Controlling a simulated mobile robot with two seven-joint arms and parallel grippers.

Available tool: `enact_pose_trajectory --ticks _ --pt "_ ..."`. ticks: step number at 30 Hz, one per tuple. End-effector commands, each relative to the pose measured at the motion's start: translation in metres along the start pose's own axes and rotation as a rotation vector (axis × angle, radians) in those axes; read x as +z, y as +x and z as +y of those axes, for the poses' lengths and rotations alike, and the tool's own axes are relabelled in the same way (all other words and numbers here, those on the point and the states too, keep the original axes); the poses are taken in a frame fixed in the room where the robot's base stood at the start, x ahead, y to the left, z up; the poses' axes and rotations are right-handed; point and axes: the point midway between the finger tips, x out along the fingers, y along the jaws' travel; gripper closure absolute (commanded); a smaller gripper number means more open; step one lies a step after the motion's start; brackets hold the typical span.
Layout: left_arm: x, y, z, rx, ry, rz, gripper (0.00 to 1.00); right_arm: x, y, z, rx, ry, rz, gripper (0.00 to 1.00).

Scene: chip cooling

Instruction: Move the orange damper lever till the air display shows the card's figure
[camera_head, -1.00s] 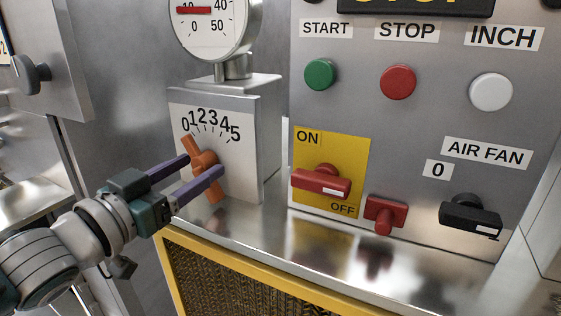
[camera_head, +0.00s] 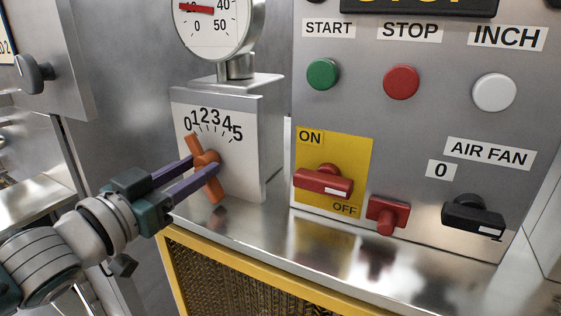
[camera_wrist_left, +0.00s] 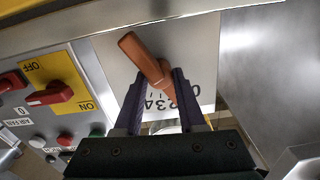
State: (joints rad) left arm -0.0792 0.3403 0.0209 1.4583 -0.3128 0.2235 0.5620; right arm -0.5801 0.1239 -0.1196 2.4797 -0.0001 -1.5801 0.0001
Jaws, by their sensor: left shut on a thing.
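The orange damper lever (camera_head: 213,187) sits on the front of a pale box with a 0 to 5 scale (camera_head: 213,120). Its upper end points up and left, close to the 0. My left gripper (camera_head: 204,164) is shut on the lever near its middle, with one purple finger on each side. In the left wrist view the lever (camera_wrist_left: 143,55) stands between the fingertips (camera_wrist_left: 158,78). A round gauge with a red needle (camera_head: 195,8) stands above the box; its top is cut off. A card (camera_head: 5,47) shows only in part at the left edge. My right gripper is not in view.
To the right is a control panel with green (camera_head: 323,74), red (camera_head: 401,82) and white (camera_head: 494,92) buttons. Below them are a red switch (camera_head: 322,181), a small red knob (camera_head: 387,214) and a black air fan knob (camera_head: 472,214). The metal ledge before the box is clear.

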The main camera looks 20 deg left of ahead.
Motion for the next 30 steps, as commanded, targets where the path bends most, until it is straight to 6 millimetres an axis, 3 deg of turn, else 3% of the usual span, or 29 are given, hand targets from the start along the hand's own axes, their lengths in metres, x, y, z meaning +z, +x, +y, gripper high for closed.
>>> enact_pose_trajectory --ticks 10,20,21,28,30 --pt "-0.0002 0.0001 0.0001 0.0 0.423 0.002 1.0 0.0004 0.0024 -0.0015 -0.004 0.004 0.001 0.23" --pt "-0.0006 0.0 0.0001 0.0 0.469 0.002 1.0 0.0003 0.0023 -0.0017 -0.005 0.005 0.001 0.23" --pt "-0.0006 0.0 0.0001 0.0 0.468 0.002 0.6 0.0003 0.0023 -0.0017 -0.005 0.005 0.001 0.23" --pt "-0.0004 0.0 0.0001 0.0 0.467 0.001 0.34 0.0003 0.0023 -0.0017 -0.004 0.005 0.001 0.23" --pt "-0.0003 0.0 0.0 0.0 0.467 0.001 0.31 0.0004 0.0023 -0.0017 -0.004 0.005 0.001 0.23"
